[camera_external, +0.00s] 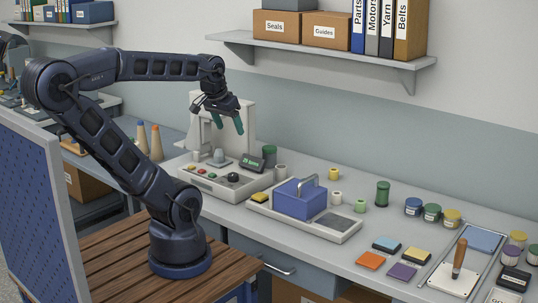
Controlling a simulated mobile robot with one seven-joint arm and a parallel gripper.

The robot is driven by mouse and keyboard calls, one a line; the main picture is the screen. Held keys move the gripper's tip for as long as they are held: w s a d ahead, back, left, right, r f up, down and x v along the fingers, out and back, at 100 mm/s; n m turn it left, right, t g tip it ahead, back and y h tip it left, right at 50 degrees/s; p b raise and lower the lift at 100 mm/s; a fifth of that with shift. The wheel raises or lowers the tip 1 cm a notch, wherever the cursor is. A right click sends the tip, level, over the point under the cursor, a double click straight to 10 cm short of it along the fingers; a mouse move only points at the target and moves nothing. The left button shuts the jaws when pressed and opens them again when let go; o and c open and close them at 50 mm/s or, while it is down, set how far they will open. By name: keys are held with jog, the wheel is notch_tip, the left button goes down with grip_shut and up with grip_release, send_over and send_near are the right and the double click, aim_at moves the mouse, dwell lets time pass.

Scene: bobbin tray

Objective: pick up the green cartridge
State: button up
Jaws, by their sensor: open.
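My gripper (227,124) is open, pointing down with its teal fingertips apart and nothing visible between them. It hangs in front of the upright part of a pale bench machine (236,120), well above the bench. A dark green cylinder (383,193), which looks like the green cartridge, stands upright on the bench to the right of a blue handled block. A second dark green cylinder (269,155) stands beside the machine, partly hidden by it, below and right of my gripper. I cannot tell for sure which one is the cartridge.
A pale tray (338,228) holds the blue block (299,198). Small spools stand around it, including a light green one (360,206). Lidded jars (432,212) and coloured pads (371,260) lie farther right. A shelf (320,50) juts from the wall above.

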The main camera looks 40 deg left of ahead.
jog(key=w+d+m+h, duration=0.15)
jog(key=w+d, duration=0.35)
jog(key=w, duration=0.7)
jog(key=m, duration=0.4)
send_over(384, 194)
jog(key=s+a, duration=0.1)
jog(key=a, duration=0.2)
jog(key=shift+g+h, duration=0.25)
jog(key=shift+g, duration=0.05)
notch_tip(384, 194, down, 21)
jog(key=shift+d+r, duration=0.1)
jog(key=shift+x, duration=5.15)
jog(key=shift+w, duration=0.1)
